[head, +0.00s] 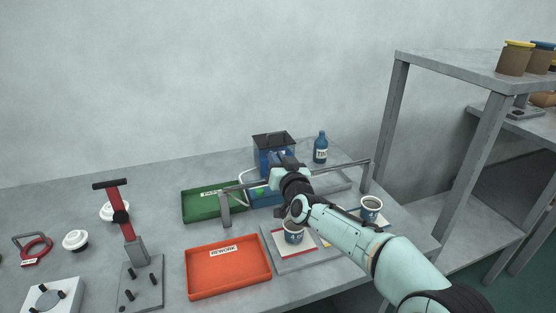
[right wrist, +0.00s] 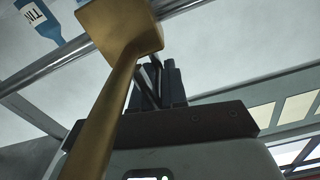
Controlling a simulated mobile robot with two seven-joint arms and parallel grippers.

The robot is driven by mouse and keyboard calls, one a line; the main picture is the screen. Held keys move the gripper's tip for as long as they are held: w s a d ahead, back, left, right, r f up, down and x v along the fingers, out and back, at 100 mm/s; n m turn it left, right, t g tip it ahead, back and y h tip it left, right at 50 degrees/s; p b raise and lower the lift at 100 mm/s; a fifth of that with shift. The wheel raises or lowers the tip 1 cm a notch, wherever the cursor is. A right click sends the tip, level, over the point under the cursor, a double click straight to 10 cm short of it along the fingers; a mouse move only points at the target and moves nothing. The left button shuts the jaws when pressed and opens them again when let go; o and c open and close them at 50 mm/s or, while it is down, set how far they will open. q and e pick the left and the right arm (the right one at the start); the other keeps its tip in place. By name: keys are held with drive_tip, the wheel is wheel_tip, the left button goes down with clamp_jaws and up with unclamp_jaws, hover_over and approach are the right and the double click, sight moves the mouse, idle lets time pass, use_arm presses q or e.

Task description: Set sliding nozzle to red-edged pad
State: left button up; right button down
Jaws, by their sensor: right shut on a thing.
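My right gripper (head: 284,164) reaches over the grey rail; its arm hides much of the middle of the bench. In the right wrist view its dark fingers (right wrist: 158,88) are closed, with a brass block and tube of the sliding nozzle (right wrist: 122,28) just in front of them. The grip itself is mostly hidden, but it appears to be on the nozzle. Another paper cup (head: 370,208) stands on a pad to the right. My left gripper is not in view.
The rail (head: 246,184) spans between two posts. A green tray (head: 200,208) and orange rework tray (head: 228,285) lie to the left. A red-handled lever press (head: 127,225) stands farther left.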

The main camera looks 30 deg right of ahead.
drive_tip(key=c, duration=1.2)
unclamp_jaws()
drive_tip(key=shift+o, duration=0.2)
drive_tip(key=v, duration=1.2)
drive_tip(key=shift+s+p, duration=0.35)
drive_tip(key=shift+s, duration=0.05)
drive_tip(key=shift+s+a, duration=0.15)
drive_tip(key=shift+s, duration=0.2)
